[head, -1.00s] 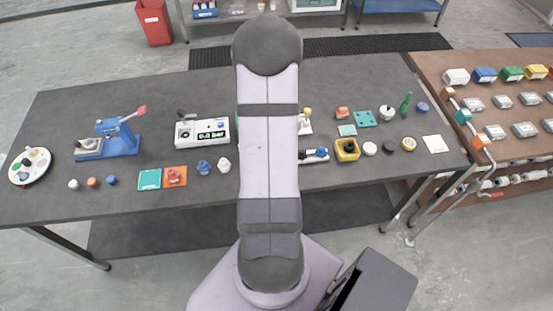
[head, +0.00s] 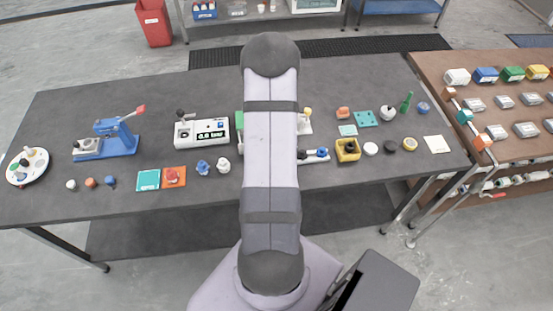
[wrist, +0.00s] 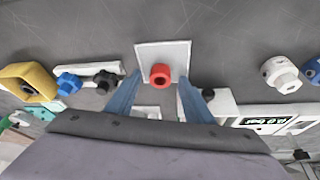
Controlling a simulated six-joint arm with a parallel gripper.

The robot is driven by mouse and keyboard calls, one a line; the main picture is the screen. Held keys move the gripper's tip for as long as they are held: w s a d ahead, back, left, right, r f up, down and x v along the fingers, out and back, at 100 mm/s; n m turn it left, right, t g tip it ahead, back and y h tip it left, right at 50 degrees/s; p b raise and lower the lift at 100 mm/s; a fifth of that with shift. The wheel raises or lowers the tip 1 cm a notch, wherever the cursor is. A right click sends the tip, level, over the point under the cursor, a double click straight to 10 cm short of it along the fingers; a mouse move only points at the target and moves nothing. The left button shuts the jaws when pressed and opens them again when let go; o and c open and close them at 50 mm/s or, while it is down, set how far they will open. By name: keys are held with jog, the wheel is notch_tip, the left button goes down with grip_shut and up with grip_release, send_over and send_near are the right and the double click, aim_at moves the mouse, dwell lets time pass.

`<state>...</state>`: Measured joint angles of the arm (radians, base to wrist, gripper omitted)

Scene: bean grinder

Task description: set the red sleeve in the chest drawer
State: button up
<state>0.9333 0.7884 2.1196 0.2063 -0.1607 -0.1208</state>
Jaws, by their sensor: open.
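A red sleeve (wrist: 160,75), a short ring-like piece with a dark hole, stands on a white square plate (wrist: 177,49) in the wrist view. My gripper (wrist: 159,82) is open, its two blue fingers apart on either side of the sleeve in the picture. I cannot tell how far above it the fingertips are. In the head view my arm hides the sleeve, the plate and the gripper. A dark grey box (head: 385,285) with a slot-like opening is at the bottom right; I cannot tell whether it is the chest drawer.
A yellow block (wrist: 28,80), a blue knob (wrist: 68,84) and a black knob (wrist: 106,81) lie left of the sleeve in the wrist view. A white device with a display (head: 203,132) is left of my arm in the head view. The table's back is largely clear.

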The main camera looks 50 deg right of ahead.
jog(key=shift+c, duration=0.5)
grip_shut()
jog(key=shift+r, duration=0.65)
notch_tip(320, 180, up, 9)
jog(key=p, duration=0.5)
jog(key=shift+f+p, duration=0.15)
jog(key=shift+p, duration=0.2)
